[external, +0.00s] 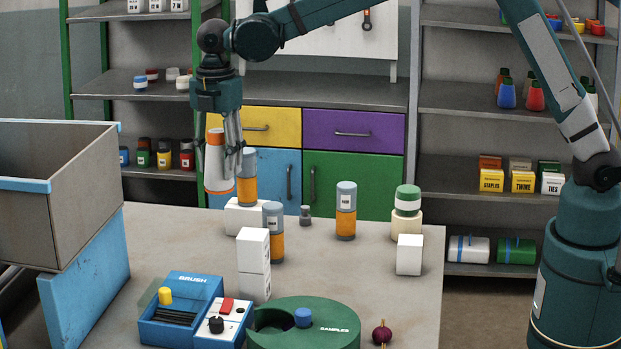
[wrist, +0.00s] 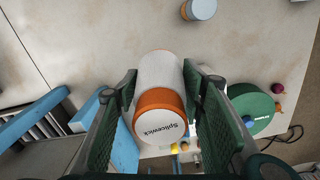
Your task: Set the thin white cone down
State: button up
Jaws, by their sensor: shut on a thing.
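The thin white cone (external: 216,168) has an orange top and an orange lower rim in the external view. My gripper (external: 222,160) is shut on it and holds it roughly upright, apparently above the far left part of the grey table (external: 340,270). In the wrist view the cone (wrist: 160,75) sits between both finger pads of my gripper (wrist: 163,88). Its orange-rimmed end, with the word "Splicewick", faces the camera. The cone's far end is hard to make out there.
Grey and orange cylinders (external: 273,240) (external: 346,215) and white boxes (external: 253,250) (external: 410,255) stand on the table. A blue brush tray (external: 180,310) and green samples ring (external: 340,325) are in front. A blue-rimmed bin (external: 60,185) stands left. Bare table lies at centre right.

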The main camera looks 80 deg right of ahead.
jog(key=s+d, duration=0.3)
jog(key=s, duration=0.6)
jog(key=s+d+m, duration=0.1)
jog(key=s+d, duration=0.2)
jog(key=s, duration=0.6)
jog(key=s+d, duration=0.4)
jog(key=s, duration=0.5)
notch_tip(320, 180, down, 12)
jog(key=s, duration=0.1)
jog(key=shift+s+r, duration=0.2)
jog(key=shift+s, duration=0.2)
jog(key=shift+f, duration=2.95)
jog(key=shift+f, duration=0.15)
jog(key=shift+f, duration=1.9)
jog(key=shift+f, duration=0.15)
